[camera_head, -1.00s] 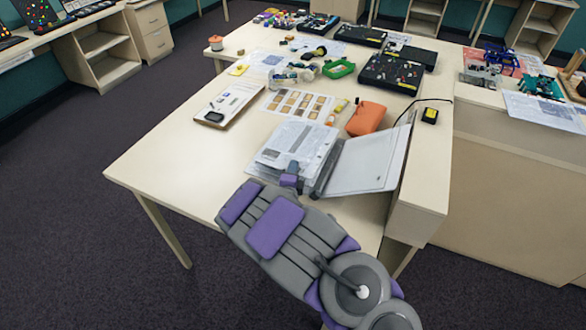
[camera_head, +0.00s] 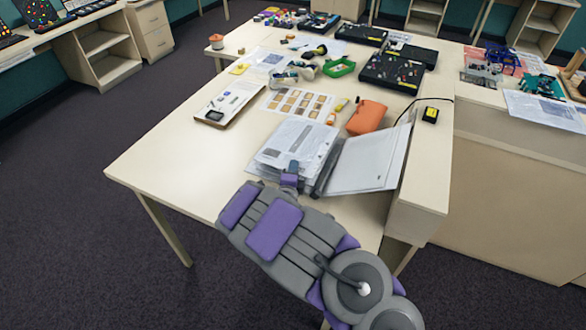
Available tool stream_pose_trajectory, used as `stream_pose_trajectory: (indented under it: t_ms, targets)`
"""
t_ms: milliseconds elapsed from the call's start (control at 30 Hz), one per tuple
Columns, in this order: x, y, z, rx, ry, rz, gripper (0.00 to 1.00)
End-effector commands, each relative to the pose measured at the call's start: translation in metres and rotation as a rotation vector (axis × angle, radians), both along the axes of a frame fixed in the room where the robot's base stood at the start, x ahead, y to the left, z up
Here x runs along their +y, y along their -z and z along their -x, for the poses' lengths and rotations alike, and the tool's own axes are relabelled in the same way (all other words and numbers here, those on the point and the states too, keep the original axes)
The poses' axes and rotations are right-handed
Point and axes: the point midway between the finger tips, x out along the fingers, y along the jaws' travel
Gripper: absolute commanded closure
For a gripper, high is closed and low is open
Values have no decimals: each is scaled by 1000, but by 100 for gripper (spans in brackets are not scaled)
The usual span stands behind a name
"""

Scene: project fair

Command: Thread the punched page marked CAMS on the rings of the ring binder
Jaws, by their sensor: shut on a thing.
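The open ring binder (camera_head: 365,165) lies near the front right of the table, its bare grey cover spread to the right. Printed pages (camera_head: 292,142) lie on its left half. I cannot read CAMS on any page, and the rings are too small or hidden to make out. My gripper (camera_head: 291,172) is at the near edge of the pages, by the binder's spine. My arm hides the table in front of it. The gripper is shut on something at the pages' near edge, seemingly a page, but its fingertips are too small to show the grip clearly.
An orange pouch (camera_head: 366,117) and a yellow glue tube (camera_head: 337,111) lie just behind the binder. A raised ledge (camera_head: 421,190) borders the binder's right side. A clipboard (camera_head: 229,103) lies to the left. The table's front left (camera_head: 175,160) is clear.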

Motion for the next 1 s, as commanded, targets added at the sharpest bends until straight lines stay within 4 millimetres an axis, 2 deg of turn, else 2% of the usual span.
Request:
stream_pose_trajectory:
  t_ms: [33, 333, 667, 767, 1000]
  targets:
    - [1, 0, 0, 0, -1, 0, 90]
    - [0, 0, 0, 0, 0, -1, 62]
    - [1, 0, 5, 3, -2, 1, 62]
    - [3, -1, 16, 5, -4, 1, 62]
    - [8, -6, 61, 0, -7, 5, 62]
